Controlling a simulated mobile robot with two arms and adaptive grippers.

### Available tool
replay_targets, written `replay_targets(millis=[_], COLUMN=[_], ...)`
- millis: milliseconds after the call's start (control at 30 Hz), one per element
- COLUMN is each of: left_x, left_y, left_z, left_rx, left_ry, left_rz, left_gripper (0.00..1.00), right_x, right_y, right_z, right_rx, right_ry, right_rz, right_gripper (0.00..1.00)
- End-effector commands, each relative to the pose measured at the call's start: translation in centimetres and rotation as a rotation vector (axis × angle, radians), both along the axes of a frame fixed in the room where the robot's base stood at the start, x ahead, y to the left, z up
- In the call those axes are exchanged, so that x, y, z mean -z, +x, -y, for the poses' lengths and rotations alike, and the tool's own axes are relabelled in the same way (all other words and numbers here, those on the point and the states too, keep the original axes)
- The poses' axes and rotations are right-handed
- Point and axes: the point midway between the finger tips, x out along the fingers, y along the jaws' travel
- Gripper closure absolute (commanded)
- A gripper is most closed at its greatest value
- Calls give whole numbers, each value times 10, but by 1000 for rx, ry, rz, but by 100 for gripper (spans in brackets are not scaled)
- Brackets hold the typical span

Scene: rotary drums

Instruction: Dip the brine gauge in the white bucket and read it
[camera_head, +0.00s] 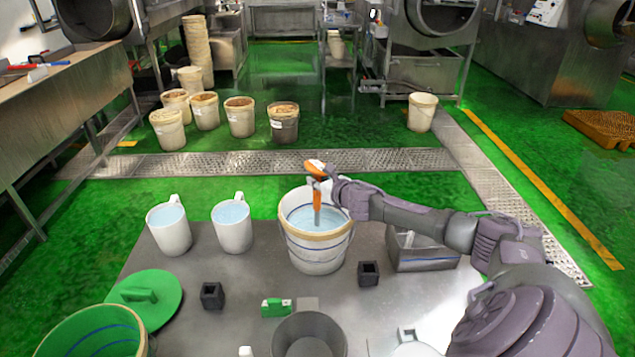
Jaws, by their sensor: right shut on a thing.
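The white bucket (313,262) with blue bands and a tan rim stands on the grey table at the middle. It holds pale blue liquid (300,215). The brine gauge (317,203), an orange stick with an orange and white top, is upright over the bucket's opening. My right gripper (323,183) is shut on the gauge near its top, reaching in from the right. The gauge's lower end shows against the liquid; I cannot tell how deep it sits. No reading is legible. My left gripper is not in view.
Two white jugs (233,228) of blue liquid stand left of the bucket. A metal tray (425,262) is to its right. Small black holders (369,273), a green lid (147,297), a green bucket (95,332) and a dark grey container (309,337) are nearer.

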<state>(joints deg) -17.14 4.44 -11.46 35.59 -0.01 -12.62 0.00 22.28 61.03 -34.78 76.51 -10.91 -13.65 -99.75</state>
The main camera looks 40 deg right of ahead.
Motion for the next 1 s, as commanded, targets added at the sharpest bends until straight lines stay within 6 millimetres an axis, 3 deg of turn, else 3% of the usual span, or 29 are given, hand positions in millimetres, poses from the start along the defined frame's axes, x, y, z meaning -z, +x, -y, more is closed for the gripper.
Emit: replay_targets(millis=[33, 300, 367, 1000], left_x=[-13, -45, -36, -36], left_y=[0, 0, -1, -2], left_z=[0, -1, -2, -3], left_rx=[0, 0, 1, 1], left_ry=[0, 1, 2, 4], left_rz=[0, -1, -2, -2], left_gripper=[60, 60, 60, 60], right_x=[-14, -47, -50, -119], right_y=[0, 0, 2, 1], right_z=[0, 0, 1, 0], right_rx=[0, 0, -2, -1], right_ry=[-1, 0, -4, 0], right_rz=[1, 2, 5, 4], right_gripper=[100, 100, 100, 100])
